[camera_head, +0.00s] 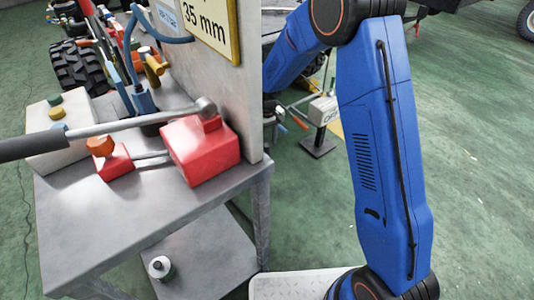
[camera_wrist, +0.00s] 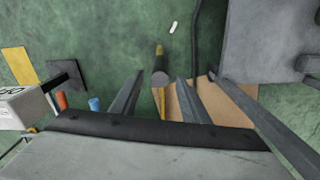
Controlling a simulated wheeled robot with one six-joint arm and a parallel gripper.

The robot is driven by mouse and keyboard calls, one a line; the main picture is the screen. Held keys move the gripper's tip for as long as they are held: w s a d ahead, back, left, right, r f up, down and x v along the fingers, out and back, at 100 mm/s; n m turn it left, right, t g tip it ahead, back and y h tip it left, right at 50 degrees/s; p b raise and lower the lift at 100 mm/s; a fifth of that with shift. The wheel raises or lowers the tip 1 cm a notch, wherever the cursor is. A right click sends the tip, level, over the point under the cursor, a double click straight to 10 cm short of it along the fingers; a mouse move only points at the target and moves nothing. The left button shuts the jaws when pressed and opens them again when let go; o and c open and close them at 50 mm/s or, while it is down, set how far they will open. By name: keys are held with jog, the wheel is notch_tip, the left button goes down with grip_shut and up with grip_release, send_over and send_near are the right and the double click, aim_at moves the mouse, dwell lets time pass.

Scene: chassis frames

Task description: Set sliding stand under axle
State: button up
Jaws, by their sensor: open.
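In the wrist view, the two dark fingers of my gripper (camera_wrist: 158,98) stand apart. A dark, round-ended post (camera_wrist: 160,77) with a yellow length shows between them; I cannot tell how near it is or whether they touch it. I cannot tell for sure whether this post belongs to the sliding stand. A long grey bar (camera_wrist: 262,122) runs diagonally on the right; whether it is part of the axle or frame is unclear. In the head view my blue arm and the bench panel hide my gripper and most of the work area.
A lettered grey box (camera_head: 323,109) and dark plate (camera_head: 318,146) stand beyond the bench; the box shows at left in the wrist view (camera_wrist: 22,106). A brown board (camera_wrist: 215,103) lies on the green floor. The grey bench (camera_head: 100,225) carries a red block (camera_head: 200,155).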

aim_at(267, 152)
notch_tip(267, 152, down, 8)
jog(key=shift+r, duration=0.1)
jog(key=shift+c, duration=0.4)
grip_shut()
jog(key=shift+w+a, duration=0.1)
